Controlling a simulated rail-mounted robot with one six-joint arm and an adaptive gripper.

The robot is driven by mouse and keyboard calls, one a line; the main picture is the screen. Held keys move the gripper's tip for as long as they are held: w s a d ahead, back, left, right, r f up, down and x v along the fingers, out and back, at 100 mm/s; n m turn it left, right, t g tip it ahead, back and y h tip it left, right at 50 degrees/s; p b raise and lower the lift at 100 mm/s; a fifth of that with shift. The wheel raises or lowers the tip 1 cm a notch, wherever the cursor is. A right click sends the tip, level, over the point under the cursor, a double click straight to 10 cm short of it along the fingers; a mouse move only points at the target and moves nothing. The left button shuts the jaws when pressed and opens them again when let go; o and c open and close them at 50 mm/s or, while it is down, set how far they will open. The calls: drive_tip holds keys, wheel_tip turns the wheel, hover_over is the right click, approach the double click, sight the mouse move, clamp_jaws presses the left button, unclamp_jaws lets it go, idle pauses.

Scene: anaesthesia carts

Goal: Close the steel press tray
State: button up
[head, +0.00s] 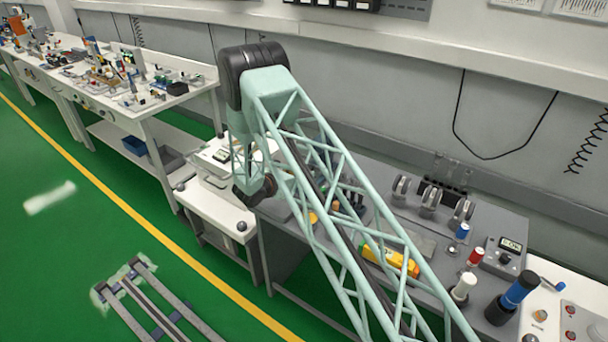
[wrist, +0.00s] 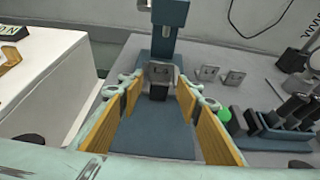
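In the wrist view a press-like device stands straight ahead, with a blue-grey column (wrist: 168,42) at the top and a small grey block with a dark opening (wrist: 159,72) in front of it. A flat blue-grey plate (wrist: 152,135) stretches from there towards me between my fingers; I cannot tell whether this plate is the tray or the base. My gripper (wrist: 160,95) is open, its yellow-sided fingers apart on either side of the plate and block, with nothing held. In the head view my arm hides the press and the fingertips.
In the wrist view a white box (wrist: 45,75) stands close on the left. Dark upright parts (wrist: 275,125) and a green round piece (wrist: 224,114) are on the right. In the head view the grey bench holds a yellow device (head: 390,259), a meter (head: 504,252) and a blue-black cylinder (head: 514,297).

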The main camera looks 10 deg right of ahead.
drive_tip(key=shift+w+d+f, duration=0.1)
drive_tip(key=shift+w+d, duration=0.1)
drive_tip(key=shift+d, duration=0.05)
drive_tip(key=shift+c, duration=0.8)
clamp_jaws()
drive_tip(key=shift+w+d+f+b, duration=0.1)
drive_tip(key=shift+w+d+b, duration=0.55)
drive_tip(key=shift+w+d, duration=0.8)
drive_tip(key=shift+d, duration=0.1)
drive_tip(key=shift+w, duration=0.1)
drive_tip(key=shift+r, duration=0.2)
drive_tip(key=shift+o, duration=0.8)
unclamp_jaws()
drive_tip(key=shift+d+f, duration=0.1)
drive_tip(key=shift+d, duration=0.1)
drive_tip(key=shift+a, duration=0.1)
